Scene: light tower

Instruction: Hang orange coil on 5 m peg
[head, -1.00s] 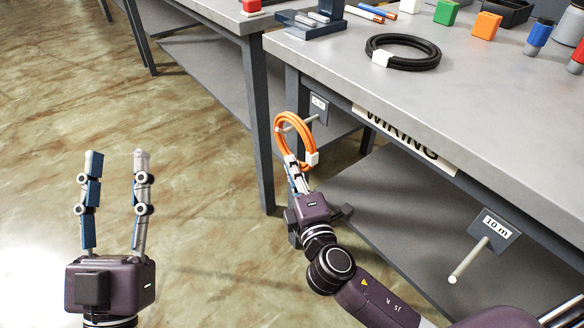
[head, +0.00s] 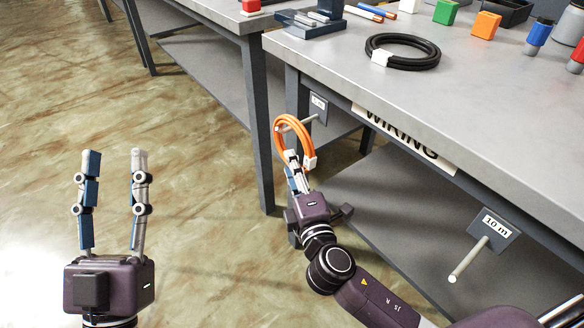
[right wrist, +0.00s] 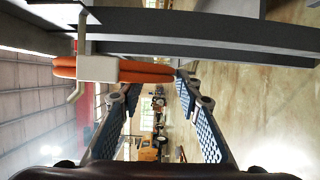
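The orange coil (head: 281,146) with a white clip (head: 309,163) is at the 5 m peg (head: 308,120), under the front corner of the table. The peg appears to pass through the ring; whether the coil rests on it is unclear. The peg's small sign (head: 318,104) is barely readable. My right gripper (head: 291,160) is at the coil's lower part. In the right wrist view its fingers (right wrist: 157,84) stand apart, with the coil (right wrist: 145,72) just beyond the tips and the light peg (right wrist: 81,35) crossing behind the clip. My left gripper (head: 113,155) is open and empty over the floor at left.
A 10 m peg (head: 468,260) sticks out farther right below the tabletop (head: 480,110). A black coil (head: 425,62) lies on the table, with coloured blocks behind it. A lower shelf (head: 400,220) runs under the table. The floor at left is clear.

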